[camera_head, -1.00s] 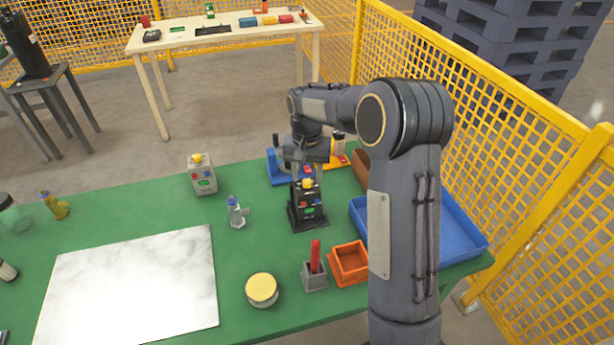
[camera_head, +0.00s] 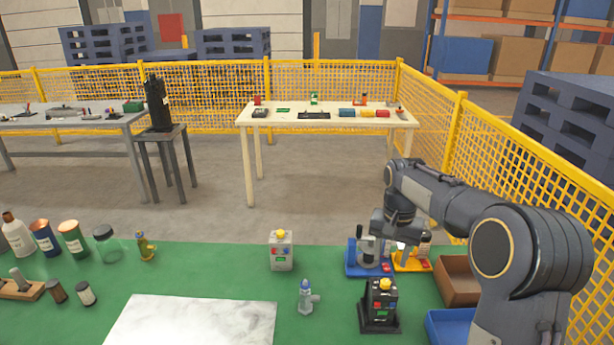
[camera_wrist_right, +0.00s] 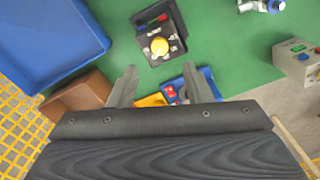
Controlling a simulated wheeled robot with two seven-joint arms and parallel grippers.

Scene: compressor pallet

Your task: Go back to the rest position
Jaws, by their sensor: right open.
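My right gripper (camera_head: 392,240) is open and empty in the head view, above the far right part of the green table (camera_head: 230,270). The right wrist view shows its two fingers (camera_wrist_right: 160,88) apart with nothing between them. A black box with a yellow button (camera_head: 380,305) stands on the table nearer than the gripper. It also shows in the wrist view (camera_wrist_right: 158,40), beyond the fingertips and apart from them. My left gripper is not in view.
A blue-based device (camera_head: 354,264) and a yellow-based one stand by the gripper. A brown box (camera_head: 456,287) and a blue tray (camera_head: 447,326) are at the right. A grey button box (camera_head: 281,252) stands left. Yellow mesh fence (camera_head: 500,150) runs behind the arm.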

